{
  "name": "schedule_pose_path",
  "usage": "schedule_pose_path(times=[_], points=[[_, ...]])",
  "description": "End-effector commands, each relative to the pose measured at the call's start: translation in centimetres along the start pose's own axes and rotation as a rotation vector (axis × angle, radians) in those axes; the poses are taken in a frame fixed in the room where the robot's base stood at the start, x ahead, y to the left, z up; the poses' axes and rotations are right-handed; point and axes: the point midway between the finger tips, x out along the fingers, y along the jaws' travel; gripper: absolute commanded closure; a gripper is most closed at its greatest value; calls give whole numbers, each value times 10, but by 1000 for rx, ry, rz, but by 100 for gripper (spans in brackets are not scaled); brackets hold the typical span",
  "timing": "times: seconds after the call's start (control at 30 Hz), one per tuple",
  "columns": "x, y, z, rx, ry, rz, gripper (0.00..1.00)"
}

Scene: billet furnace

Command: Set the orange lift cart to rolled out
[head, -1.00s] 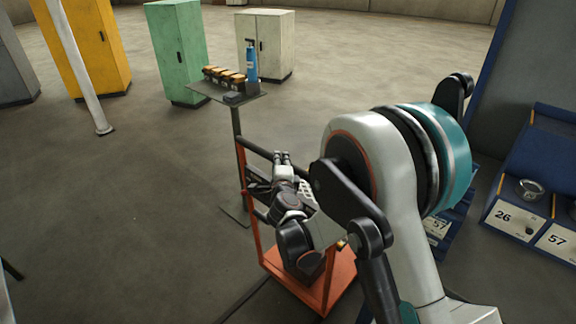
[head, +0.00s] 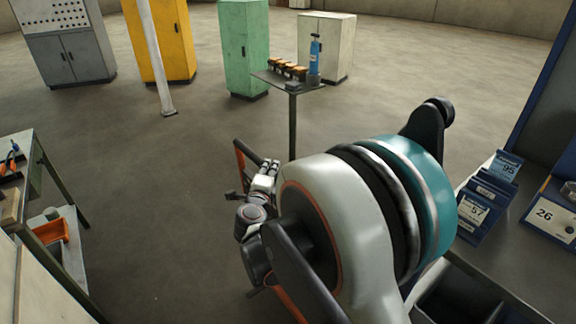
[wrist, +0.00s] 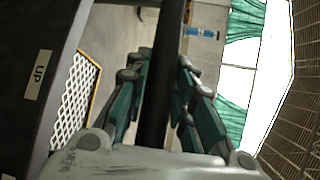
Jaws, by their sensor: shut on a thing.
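The orange lift cart (head: 241,163) is low in the middle of the head view. Only part of its orange frame and dark upper bar shows; my arm hides most of it. My gripper (head: 271,165) is at that upper bar. In the wrist view my gripper (wrist: 160,65) is shut around a dark bar (wrist: 158,100) that runs between its green-sided fingers. I take this bar to be the cart's handle.
A stand (head: 292,88) with a blue bottle (head: 315,58) is beyond the cart. A white post (head: 155,60) stands further left. A workbench (head: 55,185) is at left, a grey counter (head: 500,250) with blue bins at right. Open floor lies between.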

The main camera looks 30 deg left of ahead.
Motion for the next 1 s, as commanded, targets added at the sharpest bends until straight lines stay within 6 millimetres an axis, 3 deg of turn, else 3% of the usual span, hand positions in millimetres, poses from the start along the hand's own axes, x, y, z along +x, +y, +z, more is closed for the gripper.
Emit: schedule_pose_path(times=[0.1,0.3,0.83,0.87,0.9,0.93,1.0], points=[[-15,5,16,0,-5,1,100],[-27,8,28,-1,1,-1,100],[-33,9,34,0,1,-1,100],[-33,9,34,0,0,0,71],[-34,9,34,0,0,0,62],[-34,9,34,0,-1,0,57],[-34,9,34,0,-1,0,57]])
